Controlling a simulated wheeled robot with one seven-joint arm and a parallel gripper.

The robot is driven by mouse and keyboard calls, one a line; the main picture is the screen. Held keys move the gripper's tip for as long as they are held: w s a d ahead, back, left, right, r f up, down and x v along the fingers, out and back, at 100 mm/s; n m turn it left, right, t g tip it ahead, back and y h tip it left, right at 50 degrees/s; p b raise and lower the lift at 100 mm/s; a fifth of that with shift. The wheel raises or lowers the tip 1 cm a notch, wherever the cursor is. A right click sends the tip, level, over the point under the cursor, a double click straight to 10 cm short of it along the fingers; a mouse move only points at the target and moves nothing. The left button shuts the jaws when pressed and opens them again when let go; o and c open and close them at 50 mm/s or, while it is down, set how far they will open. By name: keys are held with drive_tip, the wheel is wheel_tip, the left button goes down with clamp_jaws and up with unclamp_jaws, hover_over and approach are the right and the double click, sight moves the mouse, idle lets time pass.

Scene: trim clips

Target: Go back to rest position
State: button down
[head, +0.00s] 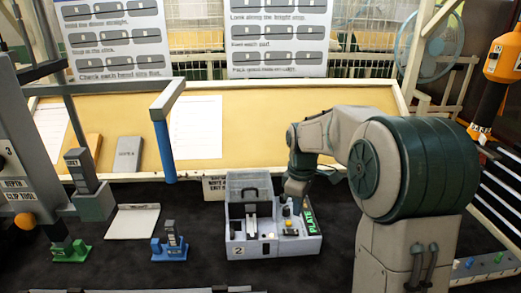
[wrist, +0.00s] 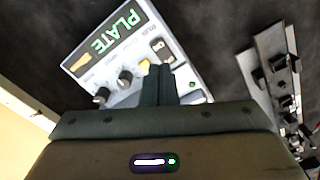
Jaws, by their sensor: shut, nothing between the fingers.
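My gripper (wrist: 158,84) is shut and empty in the wrist view, with its two dark fingers together. The fingers hang over the control panel of a grey machine, close to a yellow button (wrist: 145,65); I cannot tell whether they touch it. The panel has a green "PLATE" display (wrist: 112,35) and black knobs (wrist: 124,76). In the head view the grey machine (head: 262,250) stands on the dark table, marked "2", with a clear-lidded chamber at its left. My arm reaches in from the right, and its end is above the machine's right part.
A white tray (head: 133,222), a blue clip stand (head: 170,248) and a green one (head: 68,250) stand left of the machine. The grey depth clip tool (head: 22,190) is at far left. A slotted rail (head: 488,265) lies at right.

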drive_tip(key=s+r+m+t, duration=0.3)
drive_tip(key=s+m, duration=0.8)
drive_tip(key=s, duration=1.3)
drive_tip(key=shift+r+m, duration=0.15)
drive_tip(key=shift+m, duration=0.25)
